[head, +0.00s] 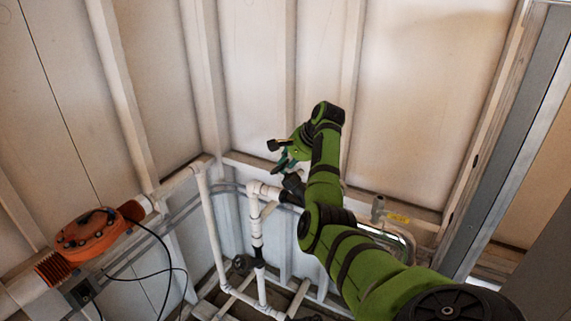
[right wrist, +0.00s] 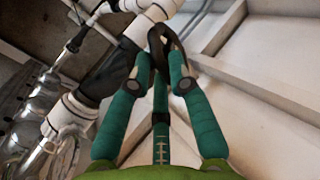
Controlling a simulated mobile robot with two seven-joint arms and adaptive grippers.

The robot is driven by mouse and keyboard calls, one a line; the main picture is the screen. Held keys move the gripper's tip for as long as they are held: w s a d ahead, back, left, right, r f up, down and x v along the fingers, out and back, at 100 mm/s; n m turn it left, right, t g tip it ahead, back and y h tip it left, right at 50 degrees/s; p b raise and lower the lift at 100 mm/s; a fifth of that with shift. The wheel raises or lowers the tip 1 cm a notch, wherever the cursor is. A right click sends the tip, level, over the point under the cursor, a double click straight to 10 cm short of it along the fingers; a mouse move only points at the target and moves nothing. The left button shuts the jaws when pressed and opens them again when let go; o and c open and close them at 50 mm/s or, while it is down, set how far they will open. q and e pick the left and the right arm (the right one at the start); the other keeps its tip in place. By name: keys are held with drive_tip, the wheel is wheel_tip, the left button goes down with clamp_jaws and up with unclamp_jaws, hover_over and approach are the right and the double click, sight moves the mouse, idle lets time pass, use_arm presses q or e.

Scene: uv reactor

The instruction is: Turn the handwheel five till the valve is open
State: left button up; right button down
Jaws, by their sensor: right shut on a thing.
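My right gripper (head: 284,159) reaches in front of the back wall, above the white pipework. In the right wrist view, its two teal fingers (right wrist: 159,72) close around a dark, curved piece, which looks like part of the handwheel (right wrist: 160,40). Most of the wheel is hidden by the fingers. A dark valve body (right wrist: 106,75) sits on the white pipe just left of the fingers; it also shows in the head view (head: 293,183), partly behind my arm. Any number on the wheel cannot be read. My left gripper is out of view.
White pipes (head: 257,228) run below and left of the gripper. An orange unit (head: 92,232) with black cables is at the left. The panelled wall (head: 426,90) is close behind.

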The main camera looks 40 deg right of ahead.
drive_tip(key=shift+w+d+r+n+g+y+b, duration=0.1)
drive_tip(key=shift+d+r+n+g+y+b, duration=0.15)
drive_tip(key=shift+y, duration=0.3)
drive_tip(key=shift+w+d+n+g+y+b, duration=0.1)
drive_tip(key=shift+d+n+y, duration=0.25)
drive_tip(key=shift+y, duration=0.2)
drive_tip(key=shift+f, duration=0.1)
drive_tip(key=shift+a+y, duration=0.1)
drive_tip(key=shift+y, duration=0.2)
drive_tip(key=c, duration=1.1)
unclamp_jaws()
drive_tip(key=shift+f, duration=0.15)
drive_tip(key=shift+c, duration=0.2)
drive_tip(key=v, duration=1.2)
drive_tip(key=shift+w, duration=0.1)
